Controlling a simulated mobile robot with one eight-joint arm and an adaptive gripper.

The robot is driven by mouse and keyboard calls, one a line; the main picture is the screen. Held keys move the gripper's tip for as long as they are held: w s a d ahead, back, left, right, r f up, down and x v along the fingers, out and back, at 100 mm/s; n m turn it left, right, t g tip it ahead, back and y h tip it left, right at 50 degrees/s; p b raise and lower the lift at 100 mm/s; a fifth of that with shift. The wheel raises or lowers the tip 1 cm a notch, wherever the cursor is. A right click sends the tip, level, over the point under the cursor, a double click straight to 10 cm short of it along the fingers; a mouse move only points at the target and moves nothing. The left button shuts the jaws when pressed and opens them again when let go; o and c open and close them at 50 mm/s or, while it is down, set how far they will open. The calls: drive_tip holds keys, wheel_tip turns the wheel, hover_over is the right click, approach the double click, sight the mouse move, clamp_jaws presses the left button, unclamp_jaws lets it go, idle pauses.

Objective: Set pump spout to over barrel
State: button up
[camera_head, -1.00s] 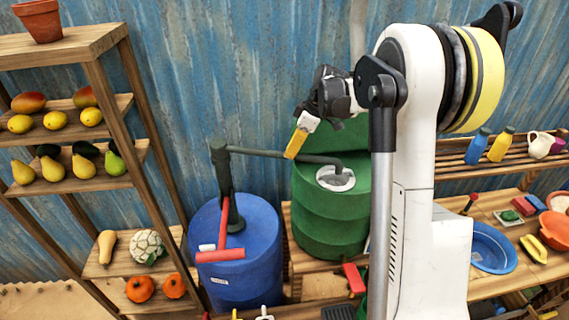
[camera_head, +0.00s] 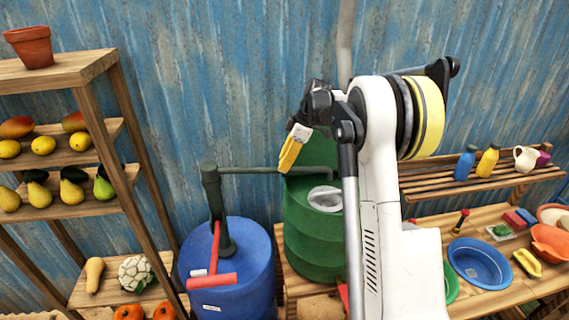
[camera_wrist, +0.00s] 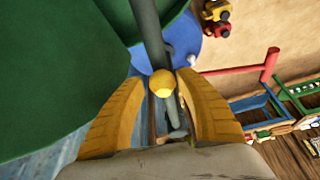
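The pump (camera_head: 213,190) is dark green and stands on a blue barrel (camera_head: 243,254). Its long thin spout (camera_head: 250,171) reaches right, across the back of the green barrel (camera_head: 300,225). The green barrel's top opening has a pale rim (camera_head: 325,199) and lies nearer the camera than the visible spout. My gripper (camera_head: 284,168) is on the spout from above. In the wrist view, its yellow fingers close in on both sides of the grey spout (camera_wrist: 144,22) and a small yellow knob (camera_wrist: 162,83).
A red pump handle (camera_head: 213,280) sticks out over the blue barrel. A shelf (camera_head: 95,60) with fruit stands at the left. Slatted shelves with bottles (camera_head: 465,163) and a table with a blue basin (camera_head: 479,262) are at the right. A corrugated wall (camera_head: 240,70) closes the back.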

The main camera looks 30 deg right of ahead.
drive_tip(key=shift+o, duration=0.6)
drive_tip(key=shift+w+f, duration=0.1)
drive_tip(key=v, duration=1.2)
drive_tip(key=shift+a, duration=0.1)
drive_tip(key=s+a+f+m+t+h+b, duration=0.1)
drive_tip(key=s+a+f+m+b, duration=0.25)
drive_tip(key=s+a+b, duration=0.3)
drive_tip(key=s+a+f+m+h+b, duration=0.2)
drive_tip(key=s+a+f+b, duration=0.2)
drive_tip(key=s+a+b, duration=0.3)
drive_tip(key=s+a+f+m+t+b, duration=0.1)
drive_tip(key=s+a+f+m+b, duration=0.1)
drive_tip(key=s+f, duration=0.3)
drive_tip(key=s+a+f+m+t+b, duration=0.1)
drive_tip(key=s+a+f+b, duration=0.3)
drive_tip(key=f, duration=0.5)
drive_tip(key=s+a+f+m+t+h+b, duration=0.1)
drive_tip(key=s+a+f+m+b, duration=0.2)
drive_tip(key=s+f+b, duration=0.2)
drive_tip(key=s+f, duration=0.3)
drive_tip(key=shift+s+a+t, duration=0.2)
drive_tip(key=shift+t, duration=0.2)
